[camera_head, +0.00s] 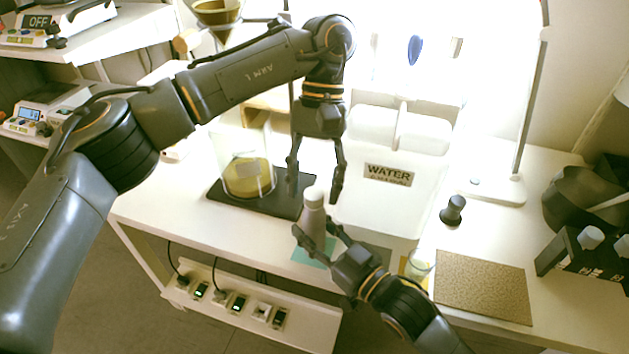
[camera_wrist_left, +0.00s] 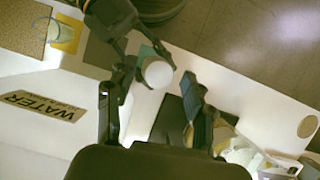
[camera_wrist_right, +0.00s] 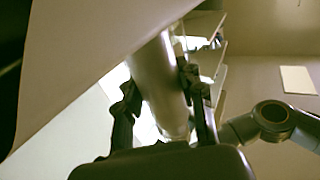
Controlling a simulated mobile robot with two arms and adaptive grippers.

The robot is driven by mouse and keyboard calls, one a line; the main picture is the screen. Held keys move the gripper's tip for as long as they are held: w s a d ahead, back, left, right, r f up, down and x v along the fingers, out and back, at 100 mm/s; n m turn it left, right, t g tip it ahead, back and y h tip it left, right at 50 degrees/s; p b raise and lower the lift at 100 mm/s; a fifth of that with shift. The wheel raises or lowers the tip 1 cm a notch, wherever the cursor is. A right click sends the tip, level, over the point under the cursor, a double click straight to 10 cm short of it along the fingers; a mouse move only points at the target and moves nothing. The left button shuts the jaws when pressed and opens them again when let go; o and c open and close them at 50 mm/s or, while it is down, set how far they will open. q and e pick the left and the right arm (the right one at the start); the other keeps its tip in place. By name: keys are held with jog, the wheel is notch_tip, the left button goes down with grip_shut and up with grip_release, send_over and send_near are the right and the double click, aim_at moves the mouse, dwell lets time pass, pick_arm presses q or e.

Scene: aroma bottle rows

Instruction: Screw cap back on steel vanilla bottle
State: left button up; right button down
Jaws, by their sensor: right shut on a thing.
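The steel vanilla bottle (camera_head: 314,220) is a grey cylinder, roughly upright above a teal mat, with a pale rounded cap (camera_head: 314,195) on top. My right gripper (camera_head: 315,231) is shut on the bottle's body. The right wrist view shows the bottle (camera_wrist_right: 158,80) between its fingers. My left gripper (camera_head: 314,184) points down from above, open, with its fingers apart on either side of the cap. In the left wrist view the cap (camera_wrist_left: 157,74) is a white disc between the spread fingers. I cannot tell how firmly the cap sits or whether the bottle touches the mat.
A glass beaker with yellow contents (camera_head: 248,177) stands on a black plate at the left. A white container with a WATER label (camera_head: 388,175) is behind and right. A small glass (camera_head: 418,264), a cork mat (camera_head: 484,286) and a dark stopper (camera_head: 453,210) are to the right.

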pick_arm(q)
jog(key=shift+r, duration=2.25)
jog(key=shift+c, duration=0.4)
